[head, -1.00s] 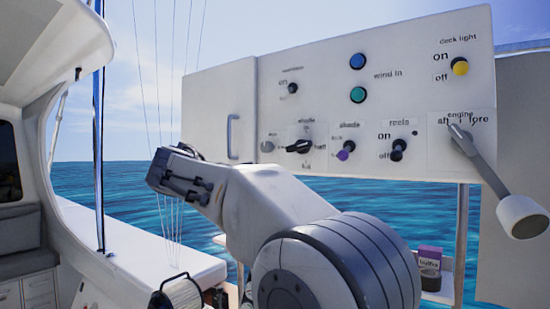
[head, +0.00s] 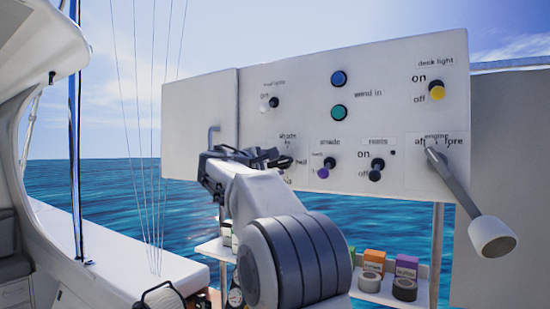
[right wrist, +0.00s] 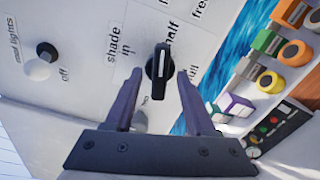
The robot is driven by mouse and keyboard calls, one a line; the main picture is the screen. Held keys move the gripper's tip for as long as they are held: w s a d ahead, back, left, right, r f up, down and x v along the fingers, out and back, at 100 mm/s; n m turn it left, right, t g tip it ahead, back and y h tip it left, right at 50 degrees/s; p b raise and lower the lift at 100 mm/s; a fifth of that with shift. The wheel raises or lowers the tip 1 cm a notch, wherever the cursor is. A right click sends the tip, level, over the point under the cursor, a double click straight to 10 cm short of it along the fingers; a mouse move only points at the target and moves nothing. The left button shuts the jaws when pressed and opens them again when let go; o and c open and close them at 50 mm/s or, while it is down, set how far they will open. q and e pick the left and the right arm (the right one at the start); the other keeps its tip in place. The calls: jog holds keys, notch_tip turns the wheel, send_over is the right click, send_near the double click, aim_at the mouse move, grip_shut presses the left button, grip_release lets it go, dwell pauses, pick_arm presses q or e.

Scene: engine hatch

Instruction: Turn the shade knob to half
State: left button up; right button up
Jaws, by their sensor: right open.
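The shade knob (right wrist: 154,88) is a black, elongated knob with a white stripe, on the white panel in the right wrist view. Its stripe end points up in that picture, towards the "half" label (right wrist: 172,33). The "in" label (right wrist: 127,48) lies to its left and "full" (right wrist: 193,77) to its right. My right gripper (right wrist: 159,76) is open, with one finger on either side of the knob; I cannot tell whether they touch it. In the head view my right gripper (head: 262,157) is in front of the panel and hides the knob.
A purple-tipped switch (head: 325,167), a reels switch (head: 376,170) and the engine lever (head: 462,190) are to the right on the panel (head: 300,110). A light switch (head: 272,102) is above. Small boxes (head: 374,260) stand on a shelf below.

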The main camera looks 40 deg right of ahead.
jog(key=shift+w+d, duration=0.1)
jog(key=shift+d, duration=0.05)
grip_shut()
jog(key=m+b, duration=0.1)
jog(key=b, duration=0.1)
jog(key=shift+f+m+b, duration=0.3)
jog(key=shift+m, duration=0.1)
jog(key=shift+r+m+b, duration=0.2)
jog(key=shift+m+b, duration=0.1)
jog(key=shift+m, duration=0.3)
grip_release()
jog(key=shift+r, duration=0.1)
